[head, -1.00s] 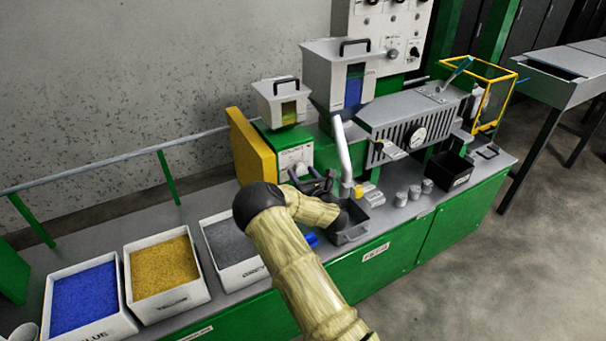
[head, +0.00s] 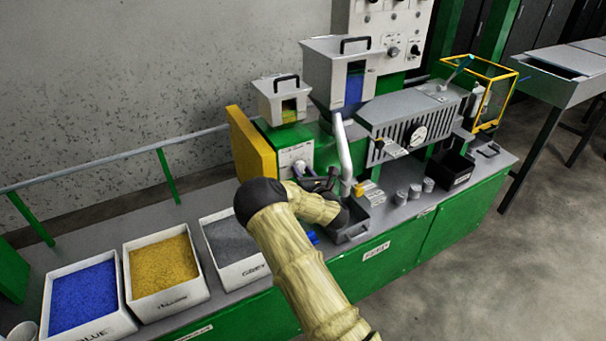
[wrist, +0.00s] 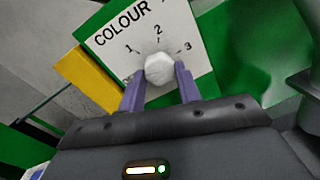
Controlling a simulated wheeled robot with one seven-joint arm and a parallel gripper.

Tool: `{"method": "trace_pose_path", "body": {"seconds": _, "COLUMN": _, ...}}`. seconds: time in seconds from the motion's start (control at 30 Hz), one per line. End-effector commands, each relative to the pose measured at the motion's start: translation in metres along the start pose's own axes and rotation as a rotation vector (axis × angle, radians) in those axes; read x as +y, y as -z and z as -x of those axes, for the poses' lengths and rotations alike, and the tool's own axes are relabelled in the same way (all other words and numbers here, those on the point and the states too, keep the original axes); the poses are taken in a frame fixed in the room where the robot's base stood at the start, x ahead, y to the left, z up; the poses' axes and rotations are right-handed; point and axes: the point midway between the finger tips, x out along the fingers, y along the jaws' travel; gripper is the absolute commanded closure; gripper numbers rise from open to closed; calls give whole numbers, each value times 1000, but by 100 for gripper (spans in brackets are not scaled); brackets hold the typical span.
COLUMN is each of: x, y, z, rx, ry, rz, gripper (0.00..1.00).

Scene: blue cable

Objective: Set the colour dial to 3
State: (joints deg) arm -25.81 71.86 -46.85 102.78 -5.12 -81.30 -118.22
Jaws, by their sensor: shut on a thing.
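The colour dial (wrist: 158,68) is a pale faceted knob on a white plate (wrist: 110,42) lettered COLOUR, with marks 1, 2 and 3 around it. In the wrist view my gripper (wrist: 159,82) has its two purple fingers on either side of the knob, shut on it. Where the knob points cannot be told. In the head view the plate (head: 296,155) is on the front of the green machine, under the small hopper. My gripper (head: 318,184) is in front of it there, and the knob is hidden.
Bins of blue (head: 84,298), yellow (head: 162,268) and grey (head: 232,243) granules stand on the bench at left. A slanted pale pipe (head: 343,155) and a dark tray (head: 352,225) are close to the right of my gripper. A yellow panel (head: 248,150) stands left of the plate.

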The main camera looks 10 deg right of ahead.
Motion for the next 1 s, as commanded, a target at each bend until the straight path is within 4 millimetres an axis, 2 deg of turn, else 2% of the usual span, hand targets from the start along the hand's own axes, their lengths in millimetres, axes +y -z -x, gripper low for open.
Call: {"method": "trace_pose_path", "body": {"seconds": 1.0, "x": -2, "y": -3, "z": 1, "rx": 61, "ry": 13, "rz": -919, "gripper": 89}}
